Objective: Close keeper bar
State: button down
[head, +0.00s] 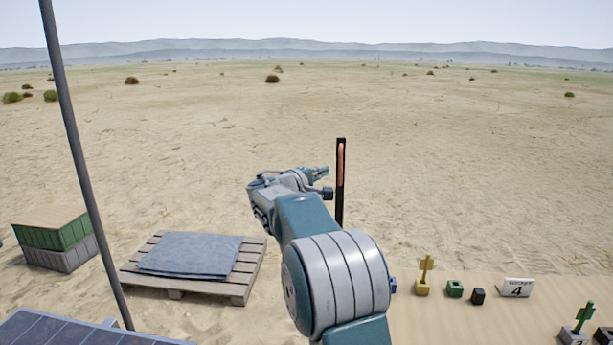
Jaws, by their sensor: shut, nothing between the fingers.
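A dark upright bar (341,212) with an orange strip near its top stands just right of my gripper; I cannot tell for certain that it is the keeper bar. My gripper (322,171) points right, close to the upper part of this bar, and is shut with nothing visible in it. I cannot tell whether it touches the bar. My arm hides the bar's foot and whatever it is fixed to.
A pallet (240,291), stacked crates (54,236) and a slanting pole (77,150) stand left. Sand beyond is open.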

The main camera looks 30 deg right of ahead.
jog(key=shift+s+d+f, duration=0.1)
jog(key=shift+s+d, duration=0.05)
jog(key=shift+d, duration=0.35)
jog(key=shift+s+d, duration=0.15)
jog(key=shift+d, duration=0.3)
jog(key=shift+s, duration=0.1)
